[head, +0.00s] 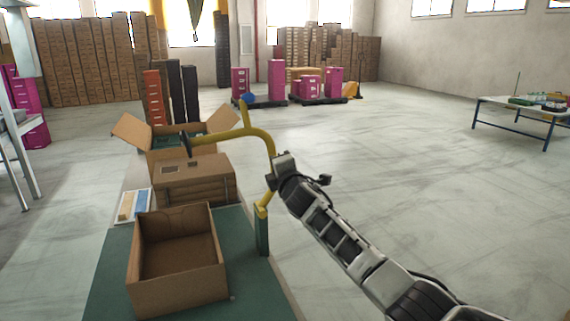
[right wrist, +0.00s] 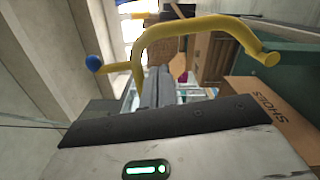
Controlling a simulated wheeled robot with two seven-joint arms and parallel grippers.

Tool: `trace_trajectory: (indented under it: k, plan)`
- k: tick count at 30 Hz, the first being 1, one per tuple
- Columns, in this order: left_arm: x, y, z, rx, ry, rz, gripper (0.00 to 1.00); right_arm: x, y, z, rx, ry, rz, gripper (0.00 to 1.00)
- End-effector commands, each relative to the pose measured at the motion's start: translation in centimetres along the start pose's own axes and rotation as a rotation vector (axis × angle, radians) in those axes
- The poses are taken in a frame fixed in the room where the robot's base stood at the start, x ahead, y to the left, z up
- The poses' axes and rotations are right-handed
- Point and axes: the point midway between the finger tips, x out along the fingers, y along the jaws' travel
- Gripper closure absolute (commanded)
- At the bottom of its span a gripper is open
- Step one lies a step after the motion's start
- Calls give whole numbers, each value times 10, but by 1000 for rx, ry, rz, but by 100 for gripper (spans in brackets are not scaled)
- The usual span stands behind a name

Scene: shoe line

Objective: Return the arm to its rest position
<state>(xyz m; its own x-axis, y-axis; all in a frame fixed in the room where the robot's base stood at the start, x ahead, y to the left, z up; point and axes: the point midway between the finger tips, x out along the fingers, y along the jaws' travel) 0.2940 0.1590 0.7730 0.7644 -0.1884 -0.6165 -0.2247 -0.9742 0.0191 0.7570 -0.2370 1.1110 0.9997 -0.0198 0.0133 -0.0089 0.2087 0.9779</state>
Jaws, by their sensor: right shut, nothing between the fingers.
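My right arm comes in from the lower right in the head view. Its wrist end (head: 283,170) is beside the bent yellow pipe (head: 235,133), over the right side of the green table; I cannot tell whether they touch. In the right wrist view my right gripper (right wrist: 160,88) has its grey fingers together with nothing between them. The yellow pipe crosses that view beyond the fingers (right wrist: 190,28). My left gripper is not in view.
An open empty carton (head: 178,262) stands on the green table (head: 105,285). Behind it are closed cardboard boxes (head: 195,172) and another open carton (head: 130,130). A low white table (head: 490,104) stands far right. The floor between is clear.

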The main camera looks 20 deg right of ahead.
Motion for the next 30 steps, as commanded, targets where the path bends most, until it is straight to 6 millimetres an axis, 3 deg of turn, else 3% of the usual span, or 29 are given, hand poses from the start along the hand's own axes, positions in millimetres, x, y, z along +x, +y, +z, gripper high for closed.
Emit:
trace_trajectory:
  k: [11, 14, 17, 20, 23, 26, 30]
  plan:
    - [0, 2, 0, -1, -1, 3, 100, -1, -2, 1, 1, -1, -2, 100]
    - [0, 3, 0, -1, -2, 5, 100, -6, -16, -6, 29, 10, -19, 100]
    - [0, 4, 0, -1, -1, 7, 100, -24, -51, -24, 119, 39, -62, 100]
    - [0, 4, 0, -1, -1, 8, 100, -58, -105, -52, 276, 73, -138, 100]
    - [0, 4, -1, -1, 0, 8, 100, -105, -159, -79, 469, 94, -229, 100]
    - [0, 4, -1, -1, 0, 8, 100, -160, -207, -102, 671, 94, -327, 100]
    - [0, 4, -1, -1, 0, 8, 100, -250, -262, -126, 965, 50, -474, 100]
